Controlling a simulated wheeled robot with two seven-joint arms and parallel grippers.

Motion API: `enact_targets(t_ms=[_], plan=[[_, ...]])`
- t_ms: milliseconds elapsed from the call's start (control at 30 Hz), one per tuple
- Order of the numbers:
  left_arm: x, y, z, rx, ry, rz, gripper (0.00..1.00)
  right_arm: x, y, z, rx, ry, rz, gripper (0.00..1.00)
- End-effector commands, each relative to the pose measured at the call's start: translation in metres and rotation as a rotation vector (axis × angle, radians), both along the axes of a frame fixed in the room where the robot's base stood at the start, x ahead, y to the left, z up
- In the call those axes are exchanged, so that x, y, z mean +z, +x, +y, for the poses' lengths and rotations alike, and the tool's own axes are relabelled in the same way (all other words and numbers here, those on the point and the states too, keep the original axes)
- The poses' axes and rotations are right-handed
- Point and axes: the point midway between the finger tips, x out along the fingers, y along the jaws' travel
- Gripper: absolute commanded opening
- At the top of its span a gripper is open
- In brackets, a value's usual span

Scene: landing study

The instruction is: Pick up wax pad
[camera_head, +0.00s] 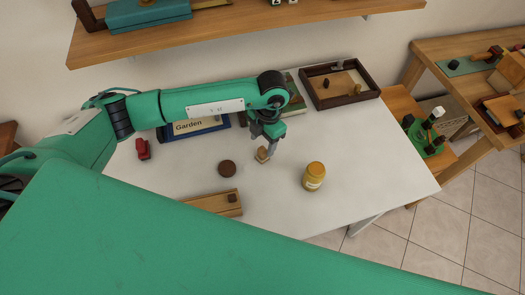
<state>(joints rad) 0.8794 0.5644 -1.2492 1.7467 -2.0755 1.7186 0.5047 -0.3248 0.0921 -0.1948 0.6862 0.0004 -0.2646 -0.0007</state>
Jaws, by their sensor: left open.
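A small tan piece (262,156) lies on the white table (300,215), right under my left gripper (267,146); it may be the wax pad, but it is too small to be sure. My left gripper points down with its jaws open, its fingertips close to the piece. I cannot tell whether they touch it, and the fingers partly hide it. A dark brown round disc (227,168) lies to the left of the gripper. My right gripper is not in view.
A yellow jar (314,176) stands to the right of the gripper. A wooden box (216,203), a red object (143,149), a "Garden" book (193,126) and a dark-framed tray (340,84) are also on the table. A wooden shelf (250,26) hangs above.

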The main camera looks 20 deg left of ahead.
Motion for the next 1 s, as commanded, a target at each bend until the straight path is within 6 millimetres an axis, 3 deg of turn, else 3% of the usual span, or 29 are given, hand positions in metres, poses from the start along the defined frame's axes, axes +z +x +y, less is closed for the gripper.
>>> enact_targets(t_ms=[267, 367, 533, 767, 833, 1000], plan=[[-0.022, -0.003, 0.0, 0.0, 0.001, 0.004, 0.58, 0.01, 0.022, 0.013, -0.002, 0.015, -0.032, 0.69], [-0.038, -0.004, 0.0, 0.0, 0.001, 0.004, 0.58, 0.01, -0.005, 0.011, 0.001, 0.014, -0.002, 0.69], [-0.057, -0.006, 0.001, 0.0, -0.002, 0.001, 0.58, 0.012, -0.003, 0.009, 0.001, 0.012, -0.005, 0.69], [-0.061, -0.006, 0.001, -0.001, -0.001, 0.001, 0.58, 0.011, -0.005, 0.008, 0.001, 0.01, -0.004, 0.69], [-0.06, -0.006, 0.001, -0.001, -0.001, 0.001, 0.5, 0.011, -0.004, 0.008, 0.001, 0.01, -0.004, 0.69], [-0.06, -0.006, 0.001, -0.001, -0.001, 0.001, 0.17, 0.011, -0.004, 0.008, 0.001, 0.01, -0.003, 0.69]])
